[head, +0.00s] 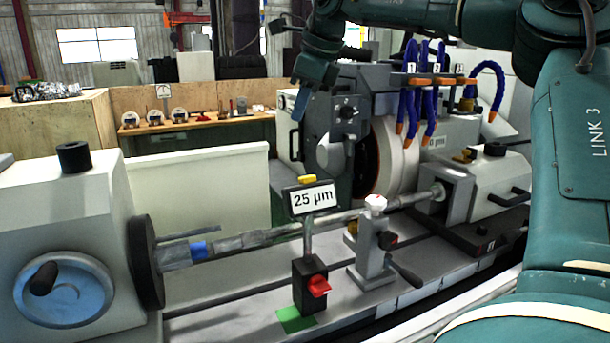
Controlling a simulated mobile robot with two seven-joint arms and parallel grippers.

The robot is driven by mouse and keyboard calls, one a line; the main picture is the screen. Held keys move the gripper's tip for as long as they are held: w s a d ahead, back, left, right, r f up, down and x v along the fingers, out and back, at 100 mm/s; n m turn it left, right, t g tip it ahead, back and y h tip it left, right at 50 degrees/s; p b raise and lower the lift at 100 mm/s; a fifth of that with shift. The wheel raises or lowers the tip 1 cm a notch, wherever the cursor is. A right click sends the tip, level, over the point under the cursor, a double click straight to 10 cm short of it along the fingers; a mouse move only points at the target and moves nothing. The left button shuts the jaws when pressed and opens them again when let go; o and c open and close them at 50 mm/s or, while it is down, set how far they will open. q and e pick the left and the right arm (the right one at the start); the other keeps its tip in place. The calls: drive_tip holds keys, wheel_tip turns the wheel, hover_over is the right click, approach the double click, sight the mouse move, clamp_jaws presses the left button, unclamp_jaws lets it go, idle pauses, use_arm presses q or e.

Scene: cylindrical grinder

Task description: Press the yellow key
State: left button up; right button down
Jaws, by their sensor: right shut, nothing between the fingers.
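The yellow key (307,179) is a small block on the top edge of the dark gauge display (313,198), which reads 25 µm. The display stands on a bent grey post above a black base with a red knob (318,286). My right gripper (300,106) points down, up and slightly left of the key, with clear space between them in the picture. Its fingers are shut and empty. My left gripper is not in view.
A long shaft (262,238) lies across the grinder behind the display post. A steady rest (371,255) stands right of the post. The grinding wheel (395,160) and blue hoses (411,85) are behind, with the headstock (60,215) at left.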

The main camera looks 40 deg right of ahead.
drive_tip(key=f, duration=0.1)
drive_tip(key=b, duration=0.2)
hover_over(307, 180)
drive_tip(key=w+d, duration=0.2)
wheel_tip(307, 180, down, 6)
drive_tip(key=shift+s+a+f+b, duration=0.2)
drive_tip(key=shift+a+f+b, duration=0.05)
drive_tip(key=shift+f+b, duration=0.45)
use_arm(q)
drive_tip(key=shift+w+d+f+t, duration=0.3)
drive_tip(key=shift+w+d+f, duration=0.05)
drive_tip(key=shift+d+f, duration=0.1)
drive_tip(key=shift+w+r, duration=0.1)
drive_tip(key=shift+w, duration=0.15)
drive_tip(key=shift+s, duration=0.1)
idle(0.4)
use_arm(e)
drive_tip(key=shift+s+f+b, duration=0.2)
drive_tip(key=shift+f+b, duration=0.15)
drive_tip(key=shift+b, duration=0.05)
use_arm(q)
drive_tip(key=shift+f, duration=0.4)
